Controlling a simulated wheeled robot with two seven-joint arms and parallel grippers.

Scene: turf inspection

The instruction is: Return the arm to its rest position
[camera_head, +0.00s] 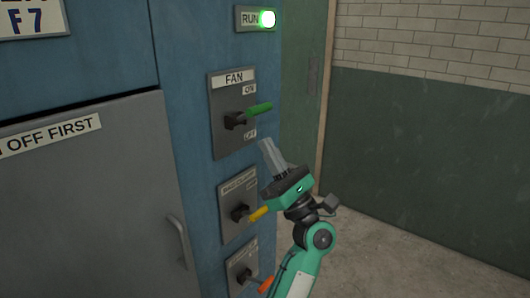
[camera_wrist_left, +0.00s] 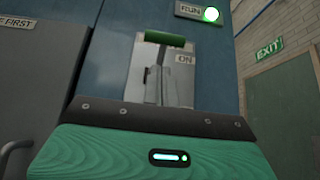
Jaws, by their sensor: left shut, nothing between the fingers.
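My left gripper (camera_head: 268,146) is shut and empty, in front of the blue cabinet. Its fingers point up and left, a little below the green-handled FAN lever (camera_head: 258,110), and look apart from it. The lever sticks out between the ON and OFF labels in the head view. In the left wrist view the green handle (camera_wrist_left: 165,39) shows just beyond my fingertips (camera_wrist_left: 158,80); the gap there is hard to judge. The lit green RUN lamp (camera_head: 267,19) is above the FAN plate. My right gripper is not in view.
Below the FAN plate are a yellow-handled lever (camera_head: 259,214), close to my gripper's left side, and an orange-handled lever (camera_head: 266,284). A grey door (camera_head: 90,200) with a bar handle is at left. Open floor (camera_head: 400,260) lies to the right, before a green and white brick wall.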

